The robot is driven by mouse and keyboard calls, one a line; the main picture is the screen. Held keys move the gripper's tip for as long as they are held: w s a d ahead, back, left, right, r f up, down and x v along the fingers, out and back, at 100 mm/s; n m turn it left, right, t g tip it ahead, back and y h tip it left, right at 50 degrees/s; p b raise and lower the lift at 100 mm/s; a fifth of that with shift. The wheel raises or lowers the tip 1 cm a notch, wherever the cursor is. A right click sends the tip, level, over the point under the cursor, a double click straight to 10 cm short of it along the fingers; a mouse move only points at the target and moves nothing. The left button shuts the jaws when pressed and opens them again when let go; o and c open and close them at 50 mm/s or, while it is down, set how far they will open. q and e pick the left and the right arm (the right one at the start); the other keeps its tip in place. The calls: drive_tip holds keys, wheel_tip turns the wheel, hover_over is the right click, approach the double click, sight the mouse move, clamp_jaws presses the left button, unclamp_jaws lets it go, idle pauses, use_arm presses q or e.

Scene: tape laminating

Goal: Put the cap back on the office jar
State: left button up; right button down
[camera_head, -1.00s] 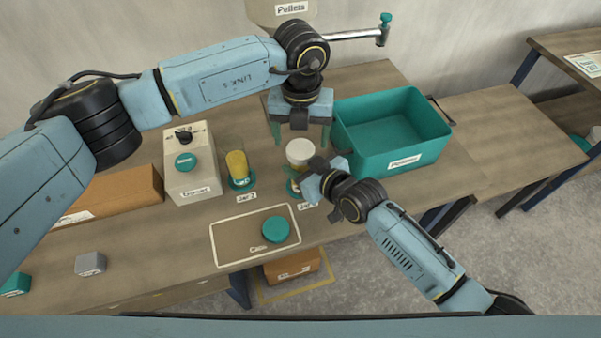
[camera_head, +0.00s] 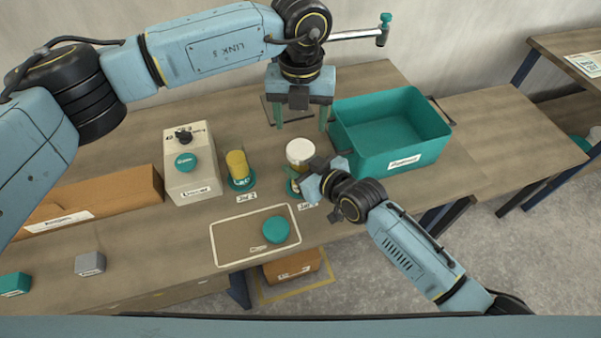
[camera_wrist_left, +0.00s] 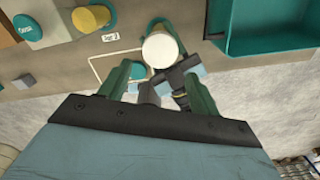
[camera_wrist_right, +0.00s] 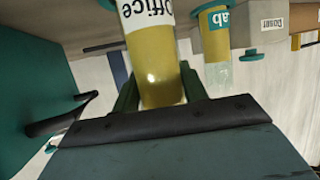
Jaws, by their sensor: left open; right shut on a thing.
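The office jar (camera_wrist_right: 152,75) holds yellow contents and has a white "Office" label. My right gripper (camera_head: 302,184) is shut on it; the right wrist view shows the jar between the fingers. In the head view a round white top (camera_head: 299,150) shows on this jar, and it also shows in the left wrist view (camera_wrist_left: 160,50). My left gripper (camera_head: 301,124) is open and empty, above and behind the jar, fingers pointing down. A teal cap (camera_head: 276,229) lies on the outlined mat (camera_head: 232,244) in front.
The lab jar (camera_head: 237,165) with yellow contents stands left of the office jar. Further left are a dispenser box (camera_head: 190,180) and a cardboard box (camera_head: 110,195). A teal bin (camera_head: 375,165) is close on the right.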

sight(301, 149)
use_arm(q)
drive_tip(key=shift+f, duration=4)
drive_tip(key=c, duration=0.7)
drive_tip(key=o, duration=1)
drive_tip(key=shift+r, duration=0.15)
